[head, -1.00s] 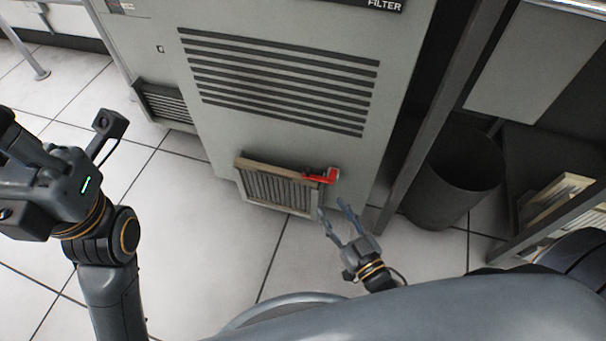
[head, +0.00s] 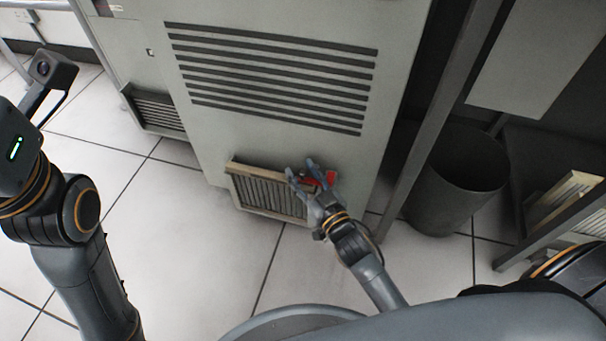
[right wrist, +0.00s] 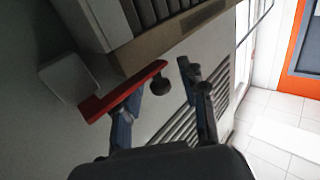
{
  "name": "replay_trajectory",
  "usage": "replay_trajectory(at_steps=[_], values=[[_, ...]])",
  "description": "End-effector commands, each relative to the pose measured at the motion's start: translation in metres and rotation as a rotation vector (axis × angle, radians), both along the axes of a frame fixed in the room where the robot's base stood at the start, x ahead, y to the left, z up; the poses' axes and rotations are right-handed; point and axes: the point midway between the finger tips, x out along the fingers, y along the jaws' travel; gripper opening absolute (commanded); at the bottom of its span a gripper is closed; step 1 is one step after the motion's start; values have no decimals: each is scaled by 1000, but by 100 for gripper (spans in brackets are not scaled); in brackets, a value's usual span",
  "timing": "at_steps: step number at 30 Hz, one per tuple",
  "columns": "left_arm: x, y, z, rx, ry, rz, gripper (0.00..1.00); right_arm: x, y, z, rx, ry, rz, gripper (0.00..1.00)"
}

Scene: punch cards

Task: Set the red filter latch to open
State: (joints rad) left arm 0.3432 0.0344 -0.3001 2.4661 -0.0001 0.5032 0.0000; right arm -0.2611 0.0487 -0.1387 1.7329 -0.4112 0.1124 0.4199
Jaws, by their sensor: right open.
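The red filter latch (head: 330,179) is at the upper right corner of the framed filter grille (head: 268,192), low on the grey cabinet. In the head view my right gripper (head: 301,168) partly covers the latch. The fingers of my right gripper (right wrist: 159,81) are open, one on each side of the knob; the left finger overlaps the bar. I cannot tell whether they touch it. My left arm is at the left; its fingers are out of frame.
The cabinet (head: 260,135) has a slotted vent above the latch. A dark bin (head: 455,190) and a dark upright post (head: 425,120) stand to the right. The tiled floor (head: 190,240) in front is clear on the left.

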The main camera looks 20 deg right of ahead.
Motion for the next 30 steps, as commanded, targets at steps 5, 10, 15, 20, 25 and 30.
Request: replay_trajectory(at_steps=[5, 10, 15, 20, 25, 30], values=[[0, 0, 0, 0, 0, 0, 0, 0, 0, 0, 0, 0, 0, 38], [0, 0, 0, 0, 0, 0, 0, 0, 0, 0, 0, 0, 0, 3], [0, 0, 0, 0, 0, 0, 0, 0, 0, 0, 0, 0, 0, 0], [0, 0, 0, 0, 0, -1, 0, 0, 0, 0, 0, 0, 0, 0], [0, 0, 0, 0, 0, -1, 0, 0, 0, 0, 0, 0, -1, 0], [0, 0, 0, 0, 0, -1, 0, 0, -1, 0, 0, 0, -1, 0]])
